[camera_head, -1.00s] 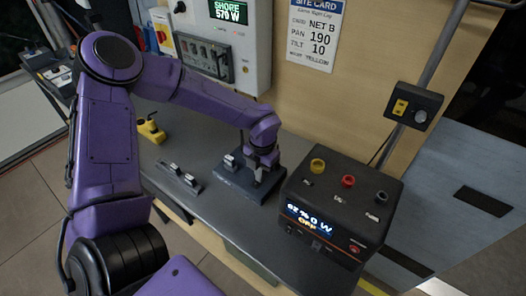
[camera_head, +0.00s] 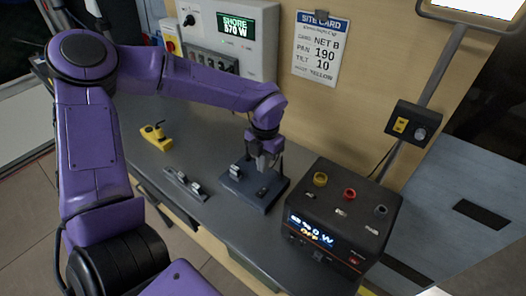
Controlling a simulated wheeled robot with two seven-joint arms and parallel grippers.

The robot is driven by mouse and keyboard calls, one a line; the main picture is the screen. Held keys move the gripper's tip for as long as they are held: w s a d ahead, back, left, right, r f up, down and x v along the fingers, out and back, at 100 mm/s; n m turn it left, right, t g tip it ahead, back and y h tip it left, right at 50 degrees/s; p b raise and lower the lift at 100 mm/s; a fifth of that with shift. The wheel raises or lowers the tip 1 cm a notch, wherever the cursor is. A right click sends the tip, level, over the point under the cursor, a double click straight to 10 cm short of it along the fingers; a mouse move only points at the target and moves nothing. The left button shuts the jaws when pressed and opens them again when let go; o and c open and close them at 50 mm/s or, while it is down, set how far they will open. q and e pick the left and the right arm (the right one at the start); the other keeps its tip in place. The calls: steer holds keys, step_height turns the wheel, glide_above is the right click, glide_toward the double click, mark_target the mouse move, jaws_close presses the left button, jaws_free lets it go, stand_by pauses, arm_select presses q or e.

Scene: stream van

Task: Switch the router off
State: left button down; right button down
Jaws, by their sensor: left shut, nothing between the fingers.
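My left gripper (camera_head: 262,166) comes in on the purple arm from the left. It is shut and empty, pointing down just above a dark blue-grey slab (camera_head: 245,200) on the bench. The slab carries a pale raised switch (camera_head: 236,172) at its left and a small dark switch (camera_head: 262,192) near its middle, just below the fingertips. No readable label marks anything as the router, so I cannot tell for sure that this slab is it. My right gripper is out of view.
A black power box (camera_head: 345,215) with "0 W OFF" on its display stands right of the slab. A grey strip with pale switches (camera_head: 184,184) lies left of it, with a yellow block (camera_head: 155,137) beyond. A shore panel (camera_head: 235,40) reading 570 W stands behind.

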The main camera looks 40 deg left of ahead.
arm_select(q)
steer(key=shift+w+r, duration=0.2)
steer(key=shift+r, duration=1.6)
steer(key=shift+a, duration=0.1)
